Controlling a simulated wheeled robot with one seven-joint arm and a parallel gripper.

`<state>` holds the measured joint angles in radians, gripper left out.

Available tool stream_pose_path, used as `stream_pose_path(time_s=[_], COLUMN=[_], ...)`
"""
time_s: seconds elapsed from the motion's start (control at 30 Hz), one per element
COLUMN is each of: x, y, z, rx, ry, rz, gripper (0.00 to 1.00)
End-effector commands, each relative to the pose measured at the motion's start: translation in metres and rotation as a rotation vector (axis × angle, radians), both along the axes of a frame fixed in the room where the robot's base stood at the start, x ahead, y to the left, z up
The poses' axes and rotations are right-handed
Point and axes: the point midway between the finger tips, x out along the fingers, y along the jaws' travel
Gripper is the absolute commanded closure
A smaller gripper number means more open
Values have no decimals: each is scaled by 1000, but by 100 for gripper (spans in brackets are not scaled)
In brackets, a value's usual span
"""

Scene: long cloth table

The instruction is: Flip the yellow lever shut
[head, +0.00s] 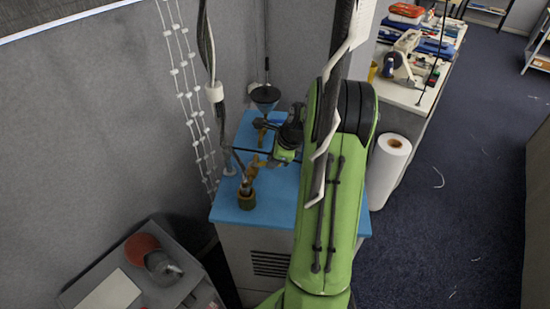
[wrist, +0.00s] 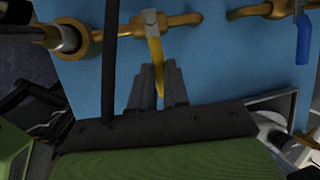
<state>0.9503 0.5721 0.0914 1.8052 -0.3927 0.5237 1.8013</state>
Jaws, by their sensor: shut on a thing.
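The yellow lever (wrist: 155,52) shows in the wrist view, on a brass valve (wrist: 165,22) over a blue surface. It stands out from the valve towards my gripper (wrist: 158,76), crosswise to the brass pipe. In the head view my green arm reaches over the blue top (head: 265,207) and hides part of the fittings. A brass fitting (head: 252,168) shows left of my wrist; the lever cannot be made out clearly there.
A blue lever (wrist: 303,42) hangs from another brass valve at the right of the wrist view. A funnel (head: 265,95), hanging cables and a white roll (head: 388,165) are nearby.

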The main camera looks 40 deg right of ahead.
Motion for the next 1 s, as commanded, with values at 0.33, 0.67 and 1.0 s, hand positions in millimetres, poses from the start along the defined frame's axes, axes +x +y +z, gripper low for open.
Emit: stream_pose_path(time_s=[0.33,0.67,1.0], x=[0,-6,-45], y=[-1,-3,-12], z=[0,14,101], rx=[0,-2,-5], ry=[1,-2,-1], rz=[-1,0,-4], gripper=[59,59,59])
